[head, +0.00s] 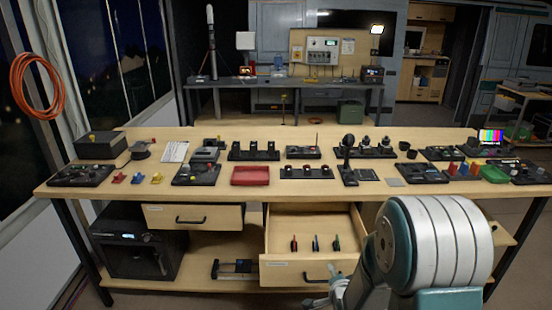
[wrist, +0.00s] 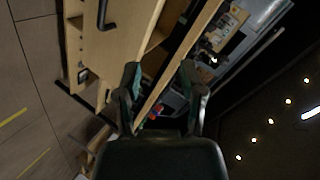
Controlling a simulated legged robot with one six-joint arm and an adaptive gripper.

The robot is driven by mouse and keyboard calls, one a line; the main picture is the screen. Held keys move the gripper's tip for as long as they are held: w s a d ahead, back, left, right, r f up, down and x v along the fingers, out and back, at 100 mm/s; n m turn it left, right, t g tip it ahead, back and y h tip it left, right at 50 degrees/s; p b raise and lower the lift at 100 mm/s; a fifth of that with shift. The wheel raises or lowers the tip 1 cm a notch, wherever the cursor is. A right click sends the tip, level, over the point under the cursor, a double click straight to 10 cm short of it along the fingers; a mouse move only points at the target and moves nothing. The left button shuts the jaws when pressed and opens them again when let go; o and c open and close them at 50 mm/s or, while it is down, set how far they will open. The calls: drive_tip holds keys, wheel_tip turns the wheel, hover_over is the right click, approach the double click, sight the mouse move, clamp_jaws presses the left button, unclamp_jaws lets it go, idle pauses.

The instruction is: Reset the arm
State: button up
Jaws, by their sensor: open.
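My gripper (wrist: 160,82) shows in the wrist view with its two dark fingers spread apart. Nothing is between the fingertips. In the head view my pale, rounded arm fills the lower right, in front of the workbench, and I cannot make out the fingers clearly. The wrist view is turned on its side. It shows a wooden drawer front (wrist: 128,30) with a dark handle beyond the fingers.
An open drawer (head: 285,275) below holds several small coloured items. A black machine (head: 135,250) stands underneath.

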drive_tip(key=s+r+n+g, duration=0.2)
drive_tip(key=s+r+n, duration=0.25)
drive_tip(key=r, duration=0.35)
drive_tip(key=s+r+n+g, duration=0.2)
drive_tip(key=s+r+n, duration=0.1)
drive_tip(key=s+r, duration=0.4)
drive_tip(key=s+a+r+n+g, duration=0.1)
drive_tip(key=s+r+n+g, duration=0.2)
drive_tip(key=s, duration=1.3)
wheel_tip(320, 180, up, 4)
drive_tip(key=shift+s+n, duration=0.2)
drive_tip(key=shift+n, duration=0.85)
